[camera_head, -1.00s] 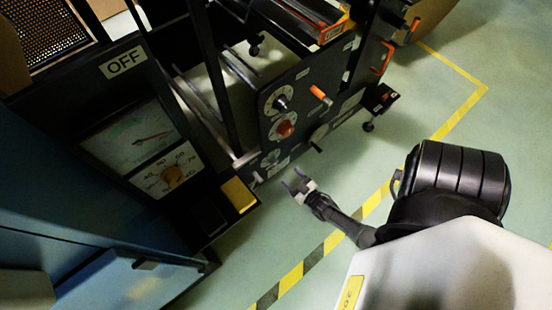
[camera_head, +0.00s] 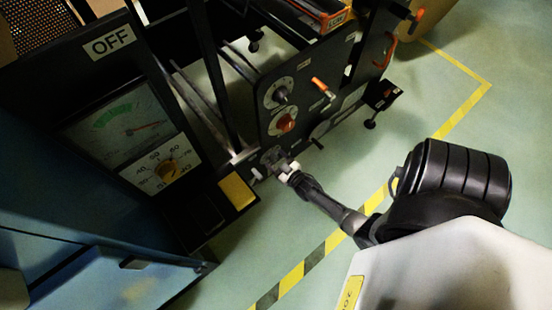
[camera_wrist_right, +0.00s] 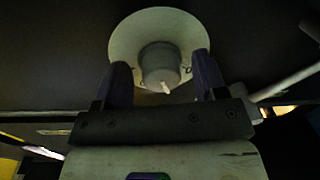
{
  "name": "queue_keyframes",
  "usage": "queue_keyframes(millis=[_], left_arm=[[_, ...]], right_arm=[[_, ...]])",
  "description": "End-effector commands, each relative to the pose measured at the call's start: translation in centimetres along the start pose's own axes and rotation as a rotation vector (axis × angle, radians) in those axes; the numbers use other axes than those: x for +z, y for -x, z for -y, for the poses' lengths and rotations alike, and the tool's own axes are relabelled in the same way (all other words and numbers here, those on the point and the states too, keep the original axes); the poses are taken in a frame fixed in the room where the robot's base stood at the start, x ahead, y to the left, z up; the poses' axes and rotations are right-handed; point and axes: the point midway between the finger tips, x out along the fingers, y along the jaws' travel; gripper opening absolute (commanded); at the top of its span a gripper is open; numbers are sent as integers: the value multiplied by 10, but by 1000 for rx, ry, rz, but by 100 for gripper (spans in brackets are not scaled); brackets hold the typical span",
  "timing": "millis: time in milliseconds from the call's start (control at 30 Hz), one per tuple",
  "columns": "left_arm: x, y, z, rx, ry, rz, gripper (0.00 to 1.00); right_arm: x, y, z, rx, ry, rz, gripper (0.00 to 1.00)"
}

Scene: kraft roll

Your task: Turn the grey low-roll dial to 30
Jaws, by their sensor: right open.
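The grey low-roll dial (camera_wrist_right: 160,60) is a round grey knob with a small pale pointer on a pale disc in the right wrist view. In the head view its pale disc (camera_head: 270,155) is low on the black panel, partly hidden by my gripper. My right gripper (camera_wrist_right: 162,78) is open, with one dark finger on each side of the knob. Contact with the knob cannot be told. In the head view the right gripper (camera_head: 281,166) is at the panel's lower left. The dial's numbers cannot be read. My left gripper is out of view.
Above are another dark dial (camera_head: 280,96), a red knob (camera_head: 286,123) and an orange handle (camera_head: 319,84). A yellow block (camera_head: 237,190) lies left of my gripper. A meter cabinet (camera_head: 125,130) with an OFF sign stands at left. The green floor at right is largely clear.

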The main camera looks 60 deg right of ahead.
Motion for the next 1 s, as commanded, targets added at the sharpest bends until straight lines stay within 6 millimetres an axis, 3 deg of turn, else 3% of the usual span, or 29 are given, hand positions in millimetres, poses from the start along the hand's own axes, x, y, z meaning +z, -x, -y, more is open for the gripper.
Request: queue_keyframes(millis=[67,533,767,1000], left_arm=[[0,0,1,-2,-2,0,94],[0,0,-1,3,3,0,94],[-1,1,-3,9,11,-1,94],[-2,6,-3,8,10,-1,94]], right_arm=[[0,0,0,0,0,0,62],[0,0,0,0,0,0,17],[0,0,0,0,-22,-1,16],[0,0,0,1,-149,-10,16]])
